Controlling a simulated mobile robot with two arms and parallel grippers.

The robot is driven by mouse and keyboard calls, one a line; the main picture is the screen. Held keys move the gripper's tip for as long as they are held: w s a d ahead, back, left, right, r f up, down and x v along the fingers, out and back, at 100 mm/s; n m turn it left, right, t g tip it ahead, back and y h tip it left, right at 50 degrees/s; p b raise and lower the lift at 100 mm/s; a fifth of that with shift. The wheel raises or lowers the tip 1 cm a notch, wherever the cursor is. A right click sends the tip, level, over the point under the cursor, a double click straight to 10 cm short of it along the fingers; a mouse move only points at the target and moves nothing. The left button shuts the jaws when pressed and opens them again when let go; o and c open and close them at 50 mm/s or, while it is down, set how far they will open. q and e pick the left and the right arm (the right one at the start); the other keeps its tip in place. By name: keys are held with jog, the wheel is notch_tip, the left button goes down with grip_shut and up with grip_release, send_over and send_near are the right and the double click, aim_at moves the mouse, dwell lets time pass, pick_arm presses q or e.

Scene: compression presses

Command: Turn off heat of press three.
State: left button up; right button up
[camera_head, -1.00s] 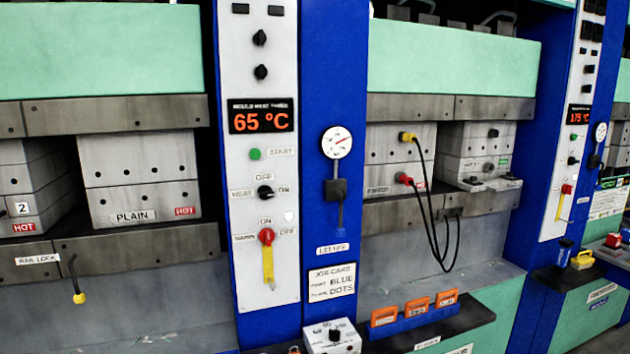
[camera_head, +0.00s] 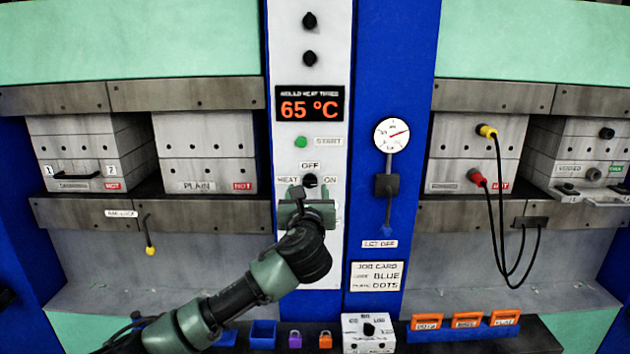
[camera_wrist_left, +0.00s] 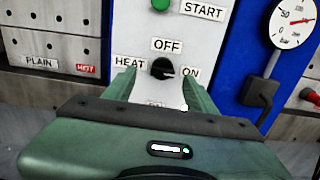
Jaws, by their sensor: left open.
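The black HEAT knob (camera_head: 310,181) sits on the white panel, with the OFF label above it and ON to its right. It also shows in the left wrist view (camera_wrist_left: 161,69), where its pointer appears turned right, toward ON. The display (camera_head: 310,104) above reads "MOULD HEAT THREE" and 65 °C. My left gripper (camera_head: 306,190) is open in front of the panel. In the left wrist view its fingers (camera_wrist_left: 160,80) stand on either side of the knob, with gaps visible; contact is not evident. The gripper hides the red-handled switch below. My right gripper is out of view.
A green START button (camera_head: 301,142) is above the knob. A pressure gauge with a lever (camera_head: 388,185) stands to the right. A shelf below holds a white control box (camera_head: 367,333), orange blocks and small padlocks. Cables hang at the right press.

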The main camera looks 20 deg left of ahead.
aim_at(310, 183)
pick_arm(q)
jog(key=x, duration=0.2)
jog(key=p+x, duration=0.1)
jog(key=shift+w+d, duration=0.1)
jog(key=shift+w, duration=0.9)
grip_shut()
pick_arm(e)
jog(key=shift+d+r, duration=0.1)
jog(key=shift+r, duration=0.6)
